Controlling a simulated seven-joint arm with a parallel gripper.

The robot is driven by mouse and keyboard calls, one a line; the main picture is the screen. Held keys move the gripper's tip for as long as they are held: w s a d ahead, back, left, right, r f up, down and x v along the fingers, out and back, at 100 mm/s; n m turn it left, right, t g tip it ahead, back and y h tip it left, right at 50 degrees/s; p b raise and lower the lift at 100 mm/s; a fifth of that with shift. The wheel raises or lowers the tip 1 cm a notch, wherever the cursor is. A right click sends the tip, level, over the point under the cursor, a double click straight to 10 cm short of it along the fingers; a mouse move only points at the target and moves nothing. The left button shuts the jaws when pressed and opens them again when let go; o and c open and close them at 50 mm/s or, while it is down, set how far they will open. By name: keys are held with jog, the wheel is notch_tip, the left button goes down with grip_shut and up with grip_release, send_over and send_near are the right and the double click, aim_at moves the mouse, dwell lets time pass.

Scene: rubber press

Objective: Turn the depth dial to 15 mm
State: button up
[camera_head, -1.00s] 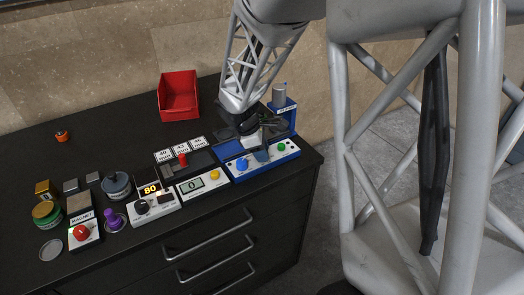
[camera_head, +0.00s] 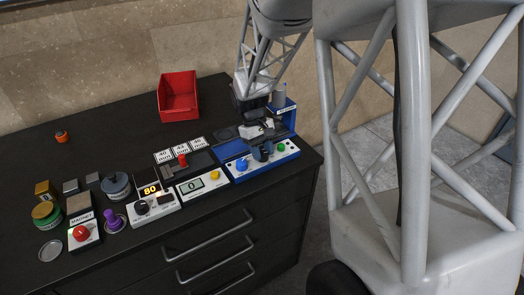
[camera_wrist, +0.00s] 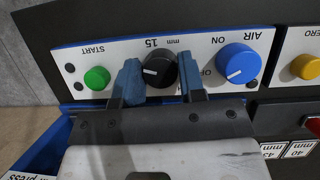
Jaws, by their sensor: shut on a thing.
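The black depth dial (camera_wrist: 160,74) sits on the white front panel of the blue press, under the printed "15 mm", which appears upside down in the wrist view. Its white pointer line is on the dial's left side in that view. My gripper (camera_wrist: 159,66) has its two blue fingers on either side of the dial and is shut on it.
Beside the dial are the green START button (camera_wrist: 97,78) and the blue AIR knob (camera_wrist: 238,62). A white unit with a yellow button (camera_head: 215,175) adjoins the press. A red bin (camera_head: 178,97) stands behind. The front table edge is close.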

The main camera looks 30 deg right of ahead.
jog(key=m+y, duration=0.2)
jog(key=m, duration=0.3)
jog(key=shift+d+m, duration=0.1)
jog(key=shift+m, duration=0.2)
jog(key=m+t+y, duration=0.1)
jog(key=m, duration=0.4)
jog(key=shift+t+y, duration=0.4)
jog(key=o, duration=0.9)
jog(key=v, duration=0.7)
jog(key=shift+d+r, duration=0.2)
jog(key=shift+r, duration=0.15)
